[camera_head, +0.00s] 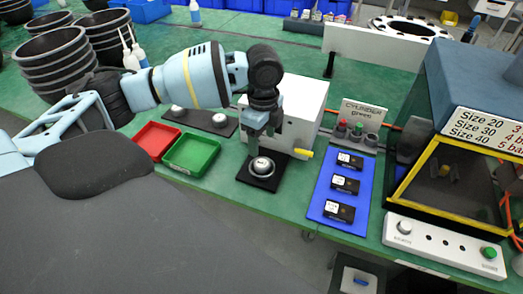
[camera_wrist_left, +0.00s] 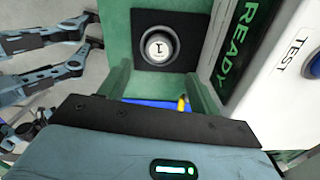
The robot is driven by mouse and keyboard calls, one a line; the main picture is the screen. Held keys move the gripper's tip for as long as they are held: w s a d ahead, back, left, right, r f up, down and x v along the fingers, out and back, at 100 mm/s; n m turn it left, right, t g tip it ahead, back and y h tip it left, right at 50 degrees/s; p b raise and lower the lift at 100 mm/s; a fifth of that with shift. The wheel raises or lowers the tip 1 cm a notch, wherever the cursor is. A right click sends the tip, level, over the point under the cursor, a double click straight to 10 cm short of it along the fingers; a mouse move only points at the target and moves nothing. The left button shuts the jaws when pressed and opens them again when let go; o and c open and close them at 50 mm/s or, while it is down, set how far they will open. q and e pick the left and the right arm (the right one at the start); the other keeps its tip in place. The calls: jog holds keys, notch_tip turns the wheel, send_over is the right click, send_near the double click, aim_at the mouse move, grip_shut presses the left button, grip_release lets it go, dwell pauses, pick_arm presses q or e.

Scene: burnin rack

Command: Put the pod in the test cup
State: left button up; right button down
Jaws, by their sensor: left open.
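The test cup (camera_head: 252,176) stands on a black square plate in front of the white test box (camera_head: 300,105). A round pod (camera_head: 262,165) with a pale marked top sits in it. In the left wrist view the pod (camera_wrist_left: 159,48) looks centred, with a ring around it; its depth is hard to tell. My left gripper (camera_head: 256,140) is open and points down, just above the pod. In the wrist view its two fingers (camera_wrist_left: 158,74) are apart with nothing between them.
A dark tray (camera_head: 200,121) with two round pods lies behind my left arm. A red bin (camera_head: 157,141) and a green bin (camera_head: 192,153) stand to the left. A blue mat (camera_head: 337,222) with black modules lies right. The box display (camera_wrist_left: 240,45) reads READY.

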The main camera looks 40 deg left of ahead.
pick_arm(q)
jog(key=shift+r, duration=2.25)
